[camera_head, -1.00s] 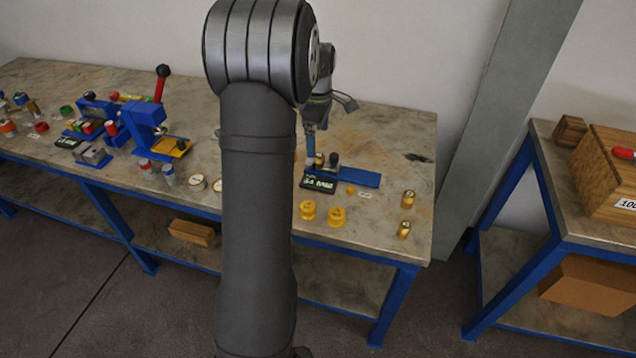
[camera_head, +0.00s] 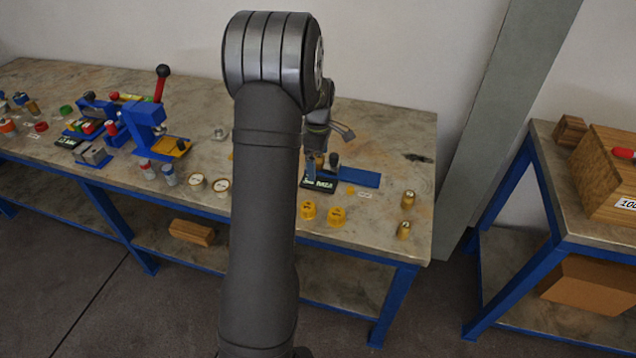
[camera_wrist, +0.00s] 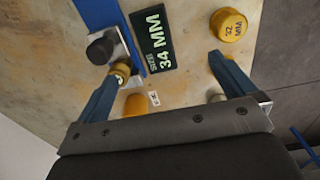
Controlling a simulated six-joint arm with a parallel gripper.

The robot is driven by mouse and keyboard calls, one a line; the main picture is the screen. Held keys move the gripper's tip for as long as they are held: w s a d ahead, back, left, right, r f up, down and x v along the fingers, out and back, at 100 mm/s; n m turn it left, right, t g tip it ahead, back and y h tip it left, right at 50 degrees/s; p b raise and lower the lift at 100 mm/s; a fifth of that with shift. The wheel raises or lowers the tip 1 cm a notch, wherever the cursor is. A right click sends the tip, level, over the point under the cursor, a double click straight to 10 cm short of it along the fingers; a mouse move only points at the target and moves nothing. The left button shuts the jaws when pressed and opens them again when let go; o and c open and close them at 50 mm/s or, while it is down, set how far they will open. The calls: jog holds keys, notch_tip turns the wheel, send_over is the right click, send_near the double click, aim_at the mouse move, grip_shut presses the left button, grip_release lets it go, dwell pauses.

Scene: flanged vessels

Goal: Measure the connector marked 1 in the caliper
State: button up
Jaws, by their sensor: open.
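The caliper has a blue bar (camera_head: 360,178), a black knob (camera_head: 333,160) and a dark display (camera_head: 318,185). The wrist view shows the knob (camera_wrist: 100,50) and the display (camera_wrist: 153,38), which reads 34 MM. A round brass piece (camera_wrist: 121,70) sits at the caliper beside the knob; I cannot read a mark on it, so I cannot tell whether it is connector 1. My gripper (camera_wrist: 165,67) is open above the caliper, its blue fingers wide apart. The left finger overlaps the brass piece's edge in view; contact cannot be told. In the head view my gripper (camera_head: 316,145) is partly hidden by my arm.
A yellow cap marked 32 MM (camera_wrist: 228,25) and another yellow cap (camera_head: 308,210) stand in front of the caliper. A yellow piece (camera_wrist: 137,103) lies by a small label (camera_wrist: 154,98). Two brass fittings (camera_head: 408,199) (camera_head: 404,230) stand right. A blue press (camera_head: 147,125) stands left.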

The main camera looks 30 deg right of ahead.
notch_tip(320, 180, up, 10)
dwell(0.7)
dwell(0.4)
